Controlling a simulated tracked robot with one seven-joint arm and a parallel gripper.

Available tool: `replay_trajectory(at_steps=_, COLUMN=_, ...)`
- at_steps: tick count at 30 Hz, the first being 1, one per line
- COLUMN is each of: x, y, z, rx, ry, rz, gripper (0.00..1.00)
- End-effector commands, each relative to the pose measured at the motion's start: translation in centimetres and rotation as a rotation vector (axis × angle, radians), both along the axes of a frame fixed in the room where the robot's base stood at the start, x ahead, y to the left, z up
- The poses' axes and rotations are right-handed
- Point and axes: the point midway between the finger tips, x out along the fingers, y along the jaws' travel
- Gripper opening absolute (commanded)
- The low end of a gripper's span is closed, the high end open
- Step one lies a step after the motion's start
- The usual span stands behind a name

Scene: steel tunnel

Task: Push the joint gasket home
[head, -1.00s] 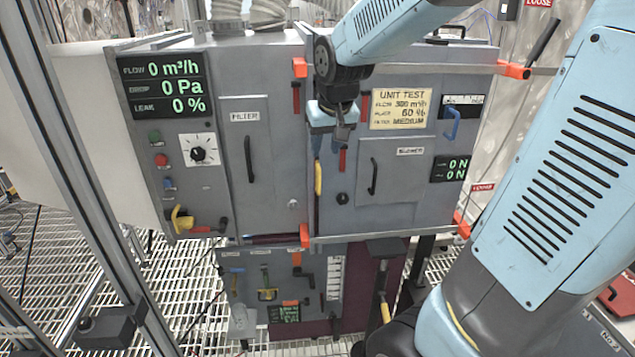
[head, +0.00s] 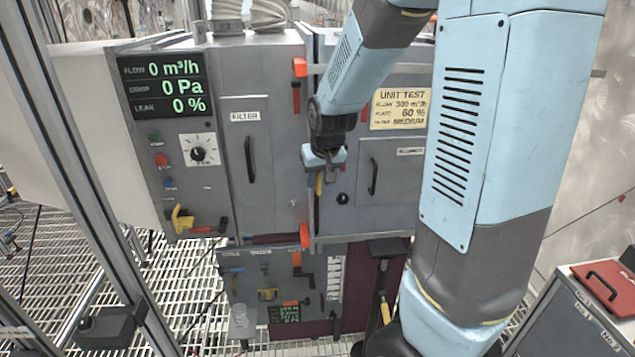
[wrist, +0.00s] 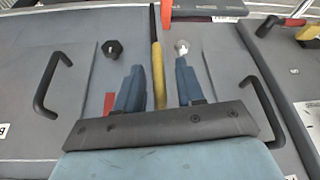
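The joint gasket appears as a thin strip in the seam between the two grey cabinets. A yellow length of it (wrist: 158,75) lies below a black length in the wrist view, and a short yellow part (head: 319,184) shows in the head view. My gripper (head: 327,174) is in front of this seam, over the upper end of the yellow part. In the wrist view my gripper (wrist: 159,66) is open, with one blue finger on each side of the strip. I cannot tell whether the fingers touch the cabinets. How far the strip stands out is unclear.
The filter door handle (head: 249,159) is left of the seam and the blower door handle (head: 373,177) right of it. A dark knob (wrist: 113,48) and a pale round fitting (wrist: 181,46) flank the strip. The display (head: 161,87) reads zero flow, drop and leak.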

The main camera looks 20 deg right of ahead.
Motion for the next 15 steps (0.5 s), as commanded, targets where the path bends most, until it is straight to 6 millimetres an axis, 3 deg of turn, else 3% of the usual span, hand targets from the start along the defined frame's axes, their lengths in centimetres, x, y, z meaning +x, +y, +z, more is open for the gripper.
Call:
replay_trajectory(at_steps=6, x=0.6, y=-0.1, z=-1.4, rx=-0.001, ry=0.0, rz=-0.001, gripper=0.38)
replay_trajectory(at_steps=15, x=0.7, y=-0.1, z=-1.7, rx=-0.001, ry=0.0, rz=0.0, gripper=0.38)
